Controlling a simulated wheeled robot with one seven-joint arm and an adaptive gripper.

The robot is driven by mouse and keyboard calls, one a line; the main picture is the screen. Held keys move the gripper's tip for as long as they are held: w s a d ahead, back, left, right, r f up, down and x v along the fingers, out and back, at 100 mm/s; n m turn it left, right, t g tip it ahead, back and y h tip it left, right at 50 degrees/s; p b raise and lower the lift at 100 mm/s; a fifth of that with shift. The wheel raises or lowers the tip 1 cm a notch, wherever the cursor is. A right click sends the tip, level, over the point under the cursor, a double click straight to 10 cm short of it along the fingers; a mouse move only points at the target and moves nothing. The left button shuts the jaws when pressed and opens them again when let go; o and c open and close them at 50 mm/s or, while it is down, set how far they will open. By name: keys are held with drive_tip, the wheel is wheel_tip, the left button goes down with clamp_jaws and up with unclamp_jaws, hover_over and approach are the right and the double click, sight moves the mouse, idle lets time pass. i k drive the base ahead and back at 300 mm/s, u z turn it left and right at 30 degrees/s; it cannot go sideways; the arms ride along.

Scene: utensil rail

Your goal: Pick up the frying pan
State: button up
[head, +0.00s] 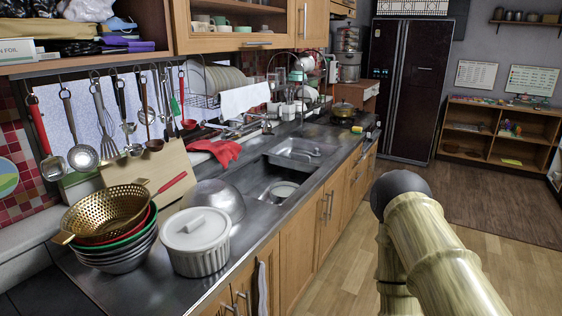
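I cannot pick out a frying pan for certain. At the far end of the counter stands a round pot or pan with a gold-brown lid (344,109), small in the head view. A dark flat shape lies around its base, too small to tell what it is. My gripper is not in view.
A long steel counter (243,236) with a sink (270,179) runs along the left. A white lidded pot (195,241), stacked bowls with a gold colander (107,214), and a glass dome (214,198) crowd its near end. Utensils hang above. The wooden floor (335,262) is open.

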sight(279, 191)
drive_tip(key=z, duration=0.05)
drive_tip(key=i, duration=0.4)
drive_tip(key=z, duration=2.1)
drive_tip(key=i, duration=1.95)
drive_tip(key=u, duration=3.95)
